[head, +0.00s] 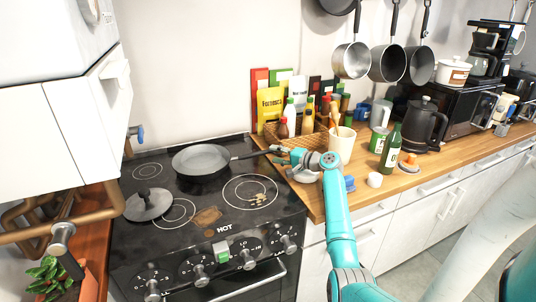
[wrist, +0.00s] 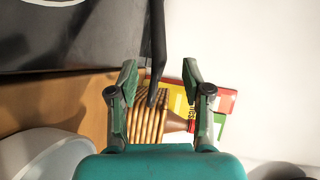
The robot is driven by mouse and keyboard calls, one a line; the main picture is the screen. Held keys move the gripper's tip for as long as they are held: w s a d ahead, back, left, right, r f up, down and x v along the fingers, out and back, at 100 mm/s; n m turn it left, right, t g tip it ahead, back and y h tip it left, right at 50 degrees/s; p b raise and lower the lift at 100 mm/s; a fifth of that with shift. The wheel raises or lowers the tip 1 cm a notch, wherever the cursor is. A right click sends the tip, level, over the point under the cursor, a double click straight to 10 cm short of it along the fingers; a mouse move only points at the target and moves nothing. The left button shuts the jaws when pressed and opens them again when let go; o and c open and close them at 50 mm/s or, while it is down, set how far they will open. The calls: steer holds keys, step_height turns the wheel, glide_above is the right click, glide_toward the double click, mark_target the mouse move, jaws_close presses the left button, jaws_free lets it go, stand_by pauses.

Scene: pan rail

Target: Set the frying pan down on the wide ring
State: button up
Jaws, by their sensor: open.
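The dark frying pan (head: 202,160) sits at the back of the black stovetop, its handle pointing right toward the counter. The wide ring (head: 250,192), a double white circle with a light brown stain, lies bare at the front right of the stovetop. My gripper (head: 281,151) is at the handle's end. In the wrist view my gripper (wrist: 160,70) is open, and the black pan handle (wrist: 157,45) runs down between its two fingers without either visibly touching it. The pan's body is out of the wrist view.
A grey lid (head: 148,205) lies at the stove's left, beside a smaller ring. A wicker basket (head: 298,138) with bottles stands behind my gripper; a cream utensil pot (head: 341,147) is to its right. Pans (head: 351,60) hang on the wall. A white cabinet (head: 65,130) overhangs the left.

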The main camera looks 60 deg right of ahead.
steer(key=s, duration=0.4)
steer(key=s+r, duration=0.1)
steer(key=s, duration=0.1)
steer(key=shift+s, duration=0.2)
stand_by(1.4)
